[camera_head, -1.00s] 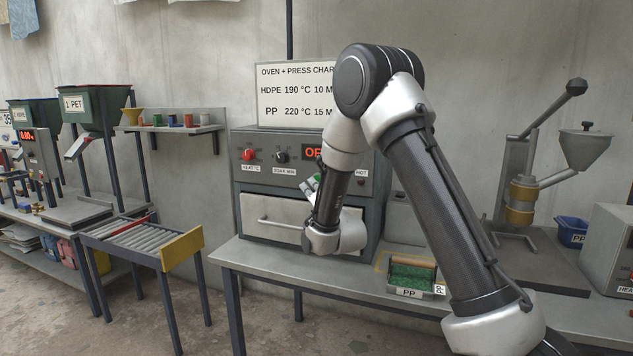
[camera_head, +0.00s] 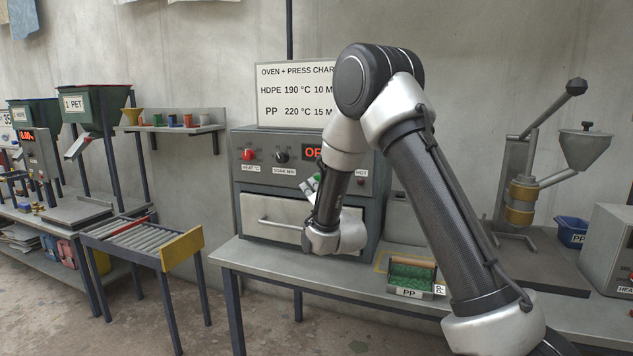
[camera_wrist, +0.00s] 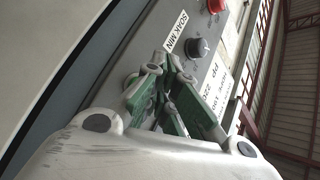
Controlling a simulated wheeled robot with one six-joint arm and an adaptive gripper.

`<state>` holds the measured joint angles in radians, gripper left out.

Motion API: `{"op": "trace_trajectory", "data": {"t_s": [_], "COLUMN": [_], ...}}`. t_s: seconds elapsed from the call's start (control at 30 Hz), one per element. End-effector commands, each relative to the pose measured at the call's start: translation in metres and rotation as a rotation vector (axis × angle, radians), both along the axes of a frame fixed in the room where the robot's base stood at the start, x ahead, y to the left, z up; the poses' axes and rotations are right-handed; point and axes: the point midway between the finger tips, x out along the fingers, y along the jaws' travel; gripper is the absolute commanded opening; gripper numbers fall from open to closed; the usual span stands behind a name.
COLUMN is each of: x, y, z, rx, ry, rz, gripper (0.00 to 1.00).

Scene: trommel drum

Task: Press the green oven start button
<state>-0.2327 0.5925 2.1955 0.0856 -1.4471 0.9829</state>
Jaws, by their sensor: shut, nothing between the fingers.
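The oven (camera_head: 250,188) is a grey box on the bench, with a control panel above a pale door with a bar handle. My gripper (camera_head: 312,184) is in front of the panel's middle, below the display. In the wrist view my gripper (camera_wrist: 170,68) has green-padded fingers, is shut and empty, and points at the panel beside the SOAK MIN label. A rounded green patch beside the left finger may be the start button, but I cannot tell it from the pads. Whether the fingertips touch the panel is also unclear.
A red knob (camera_head: 248,154) and a black knob (camera_head: 281,156) sit left of my gripper on the panel; the black knob is close to the fingers in the wrist view. A PP tray of green flakes (camera_head: 410,293) lies on the bench (camera_head: 330,278) at right.

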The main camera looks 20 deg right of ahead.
Motion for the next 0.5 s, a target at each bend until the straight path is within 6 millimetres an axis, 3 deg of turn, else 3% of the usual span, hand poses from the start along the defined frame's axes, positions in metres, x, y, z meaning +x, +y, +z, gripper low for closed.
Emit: {"op": "trace_trajectory", "data": {"t_s": [0.5], "x": [0.005], "y": [-0.0042], "z": [-0.0001], "rx": [0.0], "ry": [0.0], "rz": [-0.001], "gripper": [0.0]}}
